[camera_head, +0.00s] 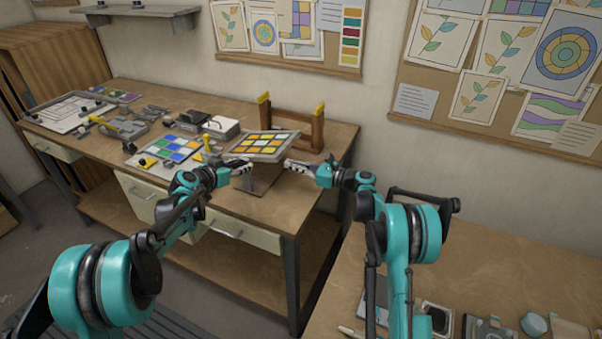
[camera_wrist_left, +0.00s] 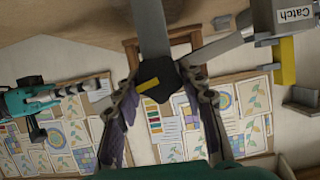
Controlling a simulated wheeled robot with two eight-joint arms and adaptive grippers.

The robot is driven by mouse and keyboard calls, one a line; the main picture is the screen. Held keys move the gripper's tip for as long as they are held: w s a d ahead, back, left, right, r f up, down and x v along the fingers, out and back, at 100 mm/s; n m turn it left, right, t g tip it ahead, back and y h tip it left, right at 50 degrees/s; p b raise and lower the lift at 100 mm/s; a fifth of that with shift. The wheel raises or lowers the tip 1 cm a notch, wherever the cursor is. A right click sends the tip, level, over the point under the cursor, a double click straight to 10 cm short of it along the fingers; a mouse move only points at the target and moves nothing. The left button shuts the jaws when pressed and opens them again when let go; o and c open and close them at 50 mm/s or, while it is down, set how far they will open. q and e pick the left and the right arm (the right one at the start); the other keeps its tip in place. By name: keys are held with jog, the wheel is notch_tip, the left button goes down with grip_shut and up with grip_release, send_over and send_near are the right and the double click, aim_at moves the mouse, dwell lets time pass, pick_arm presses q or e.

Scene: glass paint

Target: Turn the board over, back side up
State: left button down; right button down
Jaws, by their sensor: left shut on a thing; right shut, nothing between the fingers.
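My left gripper (camera_head: 250,168) is just in front of the board's lower edge. In the left wrist view its fingers (camera_wrist_left: 160,88) close on a dark knob (camera_wrist_left: 153,72) with a yellow mark, below a grey bar.
A wooden frame with yellow-topped posts (camera_head: 317,128) stands behind the board. A panel of blue and green squares (camera_head: 177,146), tools and small boxes lie to the left on the workbench (camera_head: 230,98). A second table (camera_head: 480,265) is at the right front.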

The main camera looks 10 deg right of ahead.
jog(key=shift+w+a+r, duration=0.1)
jog(key=shift+a+r, duration=0.05)
jog(key=shift+r, duration=0.55)
jog(key=shift+w+a+r+h, duration=0.15)
jog(key=shift+r+h, duration=0.15)
jog(key=shift+r, duration=0.55)
pick_arm(q)
jog(key=c, duration=0.9)
grip_release()
jog(key=shift+s+a, duration=0.1)
